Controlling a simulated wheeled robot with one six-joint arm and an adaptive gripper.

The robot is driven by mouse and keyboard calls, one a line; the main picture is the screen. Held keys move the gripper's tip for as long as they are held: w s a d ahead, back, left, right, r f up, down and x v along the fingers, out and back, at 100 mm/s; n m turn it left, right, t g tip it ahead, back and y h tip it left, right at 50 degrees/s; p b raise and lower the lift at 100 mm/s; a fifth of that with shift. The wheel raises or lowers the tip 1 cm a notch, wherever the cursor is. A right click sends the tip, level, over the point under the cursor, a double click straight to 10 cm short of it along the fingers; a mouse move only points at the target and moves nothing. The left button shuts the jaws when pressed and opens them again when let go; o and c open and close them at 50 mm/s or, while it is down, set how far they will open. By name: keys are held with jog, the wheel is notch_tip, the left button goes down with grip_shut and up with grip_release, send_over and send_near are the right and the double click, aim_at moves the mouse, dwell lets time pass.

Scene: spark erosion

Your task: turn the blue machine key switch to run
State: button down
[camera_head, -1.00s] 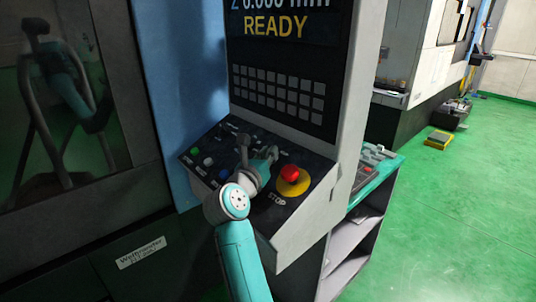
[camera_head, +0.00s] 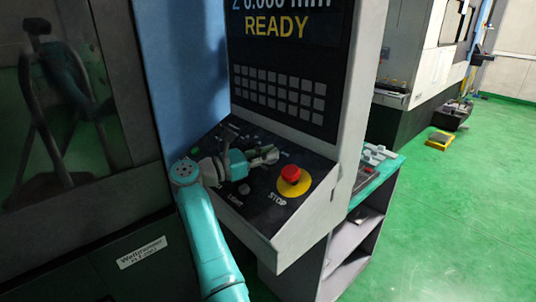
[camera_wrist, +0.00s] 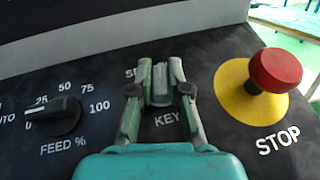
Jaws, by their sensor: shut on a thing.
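The key switch on the blue machine's panel shows in the wrist view as a grey metal key (camera_wrist: 160,85) standing above the label KEY. My gripper (camera_wrist: 160,78) is shut on this key, with one finger on each side. A position label starting with S is partly hidden by the left finger; no run label can be seen. In the head view my gripper (camera_head: 270,155) reaches across the panel from the left, and the key is too small and covered to make out there.
A red stop button (camera_wrist: 275,72) on a yellow plate sits close to the right of my gripper. A black FEED % knob (camera_wrist: 52,115) is on the left. A screen (camera_head: 277,27) above the panel reads READY. A turquoise-topped bench (camera_head: 380,175) stands to the right.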

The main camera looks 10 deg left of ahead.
jog(key=shift+f+m+g+h, duration=0.15)
jog(key=shift+m+g+h, duration=0.95)
jog(key=shift+m+g, duration=1.05)
jog(key=c, duration=1.1)
grip_release()
notch_tip(320, 180, up, 10)
jog(key=shift+r, duration=0.1)
